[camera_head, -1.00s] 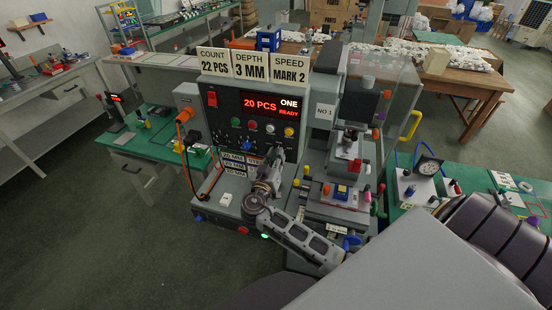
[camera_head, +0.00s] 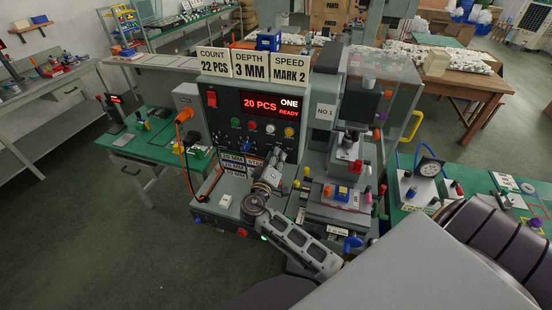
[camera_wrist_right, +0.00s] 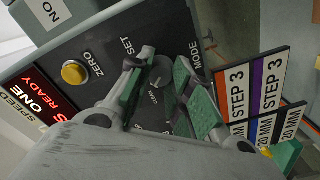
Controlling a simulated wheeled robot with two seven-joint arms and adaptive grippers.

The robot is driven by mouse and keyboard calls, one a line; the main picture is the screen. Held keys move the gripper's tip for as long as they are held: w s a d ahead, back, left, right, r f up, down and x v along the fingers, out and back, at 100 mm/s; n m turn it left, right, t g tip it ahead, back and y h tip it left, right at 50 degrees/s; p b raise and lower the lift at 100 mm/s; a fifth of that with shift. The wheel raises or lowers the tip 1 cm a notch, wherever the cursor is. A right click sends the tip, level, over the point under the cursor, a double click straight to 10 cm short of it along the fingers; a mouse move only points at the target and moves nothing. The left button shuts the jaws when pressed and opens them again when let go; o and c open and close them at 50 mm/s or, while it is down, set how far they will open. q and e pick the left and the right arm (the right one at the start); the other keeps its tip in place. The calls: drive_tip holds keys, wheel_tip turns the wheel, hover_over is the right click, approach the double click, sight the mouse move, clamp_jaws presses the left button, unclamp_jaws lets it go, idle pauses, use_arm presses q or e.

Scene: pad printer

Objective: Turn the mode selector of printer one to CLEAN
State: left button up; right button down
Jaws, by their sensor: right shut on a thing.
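Printer one (camera_head: 240,112) stands in the middle of the head view, its display reading 20 PCS, ONE and READY. My right gripper (camera_head: 276,156) is at the lower right of its dark front panel. In the right wrist view the mode selector (camera_wrist_right: 162,72) is a grey round knob with SET, MODE and CLEAN lettering around it. The green-padded fingers of my right gripper (camera_wrist_right: 166,80) stand on either side of the knob and are shut on it. Which mark the knob points to cannot be told. In the head view my gripper hides the selector. My left gripper is not in view.
A yellow button (camera_wrist_right: 75,73) marked ZERO is beside the selector. STEP 3 and 20 MM label plates (camera_wrist_right: 255,95) are close to the right finger. The printing unit (camera_head: 345,170) with coloured knobs stands right of the panel. An orange cable (camera_head: 184,116) hangs at the left.

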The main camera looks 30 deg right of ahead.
drive_tip(key=shift+n+p, duration=0.45)
drive_tip(key=shift+n, duration=1.45)
drive_tip(key=c, duration=1.3)
unclamp_jaws()
drive_tip(key=shift+o, duration=0.2)
drive_tip(key=shift+a, duration=0.1)
drive_tip(key=v, duration=1.2)
